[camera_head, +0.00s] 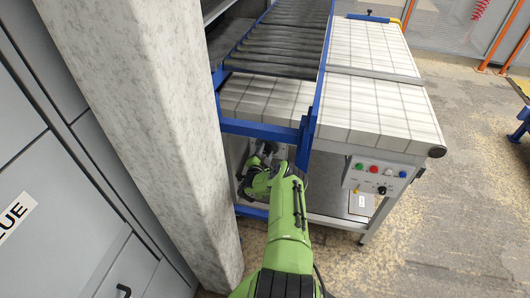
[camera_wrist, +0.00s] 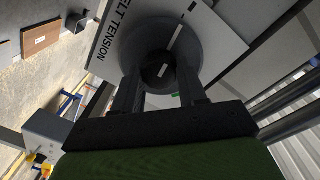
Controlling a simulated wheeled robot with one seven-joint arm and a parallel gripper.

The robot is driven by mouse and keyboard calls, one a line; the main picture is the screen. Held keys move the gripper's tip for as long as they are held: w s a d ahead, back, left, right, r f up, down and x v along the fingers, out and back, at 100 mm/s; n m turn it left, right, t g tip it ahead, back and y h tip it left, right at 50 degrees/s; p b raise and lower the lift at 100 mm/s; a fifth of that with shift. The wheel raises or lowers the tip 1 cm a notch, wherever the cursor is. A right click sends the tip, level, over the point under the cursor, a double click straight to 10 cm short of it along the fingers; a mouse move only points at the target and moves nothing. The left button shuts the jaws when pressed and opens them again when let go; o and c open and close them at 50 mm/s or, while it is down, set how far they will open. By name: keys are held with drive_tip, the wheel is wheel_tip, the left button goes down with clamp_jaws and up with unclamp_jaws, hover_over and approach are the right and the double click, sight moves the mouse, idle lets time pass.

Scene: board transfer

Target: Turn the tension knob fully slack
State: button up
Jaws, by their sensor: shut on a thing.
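The tension knob (camera_wrist: 160,70) is a dark round knob with a white mark on its face, in the upper middle of the wrist view. It sits in front of a grey round dial on a pale plate (camera_wrist: 112,68) lettered "ELT TENSION". A white mark also shows on the dial's upper right. My gripper (camera_wrist: 160,92) has its two dark fingers shut on the knob, one on each side. In the head view my green arm reaches under the conveyor (camera_head: 375,110), and my gripper's fingertips and the knob are hidden there.
A control panel (camera_head: 378,180) with coloured buttons and a black knob is right of my arm. A marbled pillar (camera_head: 150,120) stands close on the left, beside grey cabinets (camera_head: 50,170). Blue frame bars (camera_head: 262,130) cross above my wrist. Open floor (camera_head: 460,200) lies to the right.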

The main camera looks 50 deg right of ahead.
drive_tip(key=shift+a+f, duration=0.15)
drive_tip(key=shift+f, duration=0.05)
drive_tip(key=o, duration=1.1)
drive_tip(key=shift+r, duration=0.15)
drive_tip(key=shift+c, duration=0.2)
drive_tip(key=p+v, duration=0.2)
drive_tip(key=v, duration=0.5)
drive_tip(key=shift+a, duration=0.2)
